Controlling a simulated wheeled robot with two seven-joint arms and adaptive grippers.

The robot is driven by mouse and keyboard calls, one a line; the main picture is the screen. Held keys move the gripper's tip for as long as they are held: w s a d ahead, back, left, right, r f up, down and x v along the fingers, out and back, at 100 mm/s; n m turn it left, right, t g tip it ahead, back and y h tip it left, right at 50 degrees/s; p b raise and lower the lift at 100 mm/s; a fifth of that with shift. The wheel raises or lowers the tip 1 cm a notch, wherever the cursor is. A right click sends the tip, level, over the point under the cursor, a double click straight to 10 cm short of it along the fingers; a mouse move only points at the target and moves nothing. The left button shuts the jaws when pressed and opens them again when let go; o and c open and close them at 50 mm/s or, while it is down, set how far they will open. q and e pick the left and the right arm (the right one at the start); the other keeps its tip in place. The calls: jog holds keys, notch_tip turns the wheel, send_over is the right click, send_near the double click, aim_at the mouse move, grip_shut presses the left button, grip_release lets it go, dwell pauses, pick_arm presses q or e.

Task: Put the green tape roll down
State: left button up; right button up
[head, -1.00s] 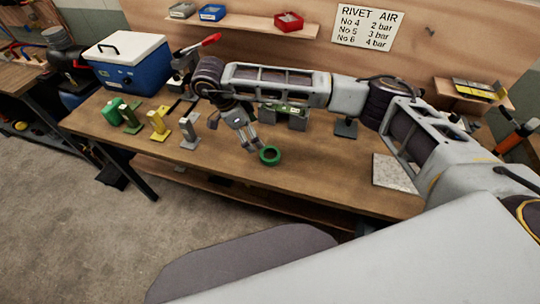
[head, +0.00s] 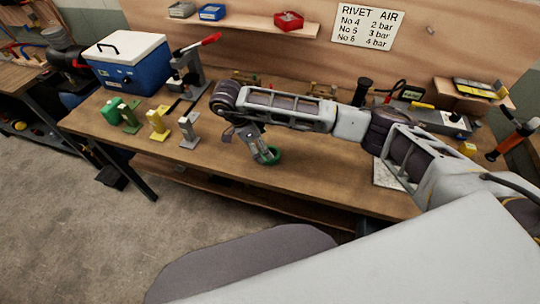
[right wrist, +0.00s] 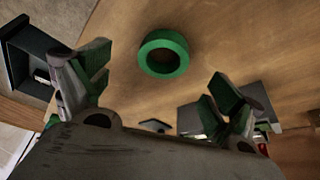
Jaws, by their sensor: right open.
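The green tape roll (head: 273,155) lies on the wooden workbench (head: 310,178), near its front edge. In the right wrist view the ring-shaped roll (right wrist: 182,58) lies flat on the wood, with bare wood showing through its hole. My right gripper (head: 264,157) reaches down right at the roll and partly covers it in the head view. In the right wrist view its green-padded fingers (right wrist: 162,88) are spread wide, with nothing between them, and the roll shows beyond and between the tips. Whether a finger touches the roll I cannot tell. My left gripper is not in view.
Green, yellow and grey brackets (head: 158,124) stand left of my right gripper. A blue cooler with a white lid (head: 130,66) and a red-handled press (head: 190,75) stand behind. A pale speckled plate (head: 385,176) lies right, partly under my arm. The bench front around the roll is clear.

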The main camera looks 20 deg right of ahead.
jog(key=shift+d+f, duration=0.2)
jog(key=shift+f, duration=0.15)
jog(key=shift+f, duration=0.1)
jog(key=shift+w+p+x, duration=0.15)
jog(key=shift+p+x, duration=0.1)
jog(key=shift+x, duration=1)
jog(key=shift+w+p+x, duration=0.15)
jog(key=shift+p+x, duration=0.05)
jog(key=shift+x, duration=1.05)
jog(key=shift+c, duration=0.4)
jog(key=c, duration=1.1)
notch_tip(320, 180, up, 10)
